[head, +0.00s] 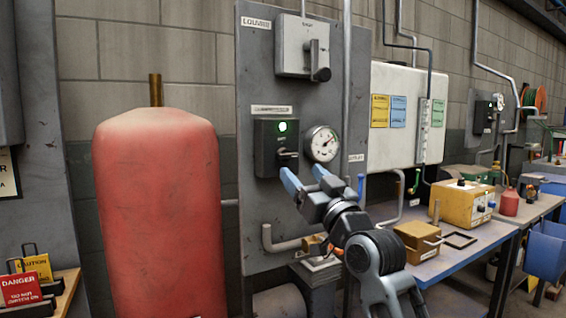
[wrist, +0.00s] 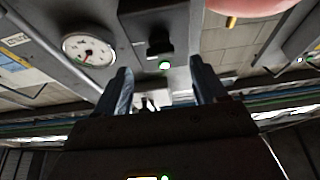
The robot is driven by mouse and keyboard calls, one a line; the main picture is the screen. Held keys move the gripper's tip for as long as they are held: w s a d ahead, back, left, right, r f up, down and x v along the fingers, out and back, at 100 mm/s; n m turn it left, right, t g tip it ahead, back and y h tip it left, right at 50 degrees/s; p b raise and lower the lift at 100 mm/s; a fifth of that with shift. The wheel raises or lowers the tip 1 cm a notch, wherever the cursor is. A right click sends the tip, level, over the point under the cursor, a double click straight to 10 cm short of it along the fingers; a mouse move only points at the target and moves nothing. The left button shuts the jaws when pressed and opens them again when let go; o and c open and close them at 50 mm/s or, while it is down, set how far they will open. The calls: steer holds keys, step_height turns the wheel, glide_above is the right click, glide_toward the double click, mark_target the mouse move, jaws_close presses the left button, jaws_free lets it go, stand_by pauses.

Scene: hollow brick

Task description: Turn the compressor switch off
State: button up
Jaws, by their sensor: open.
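The compressor switch (head: 268,160) is a dark box on the grey panel, with a lit green lamp and a black lever (head: 287,154) sticking out to the right below the lamp. My gripper (head: 304,172) has blue fingers, spread apart and empty, just below and right of the lever. In the wrist view, which looks upside down, the switch (wrist: 152,18) and its green lamp show ahead of my gripper (wrist: 163,82), roughly between the two fingers. I cannot tell whether a finger touches the lever.
A round gauge (head: 322,143) sits right beside the switch, close above the fingers. A larger lever switch (head: 300,45) is higher on the panel. A red tank (head: 160,205) stands left. A blue-edged bench (head: 450,258) with a yellow box (head: 463,203) is right.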

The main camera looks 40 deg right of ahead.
mark_target(289, 159)
steer(key=p+x, duration=0.1)
steer(key=x, duration=0.5)
steer(key=shift+w+d+r, duration=0.1)
steer(key=shift+w+r, duration=0.05)
steer(key=shift+w, duration=0.25)
steer(key=c, duration=1.1)
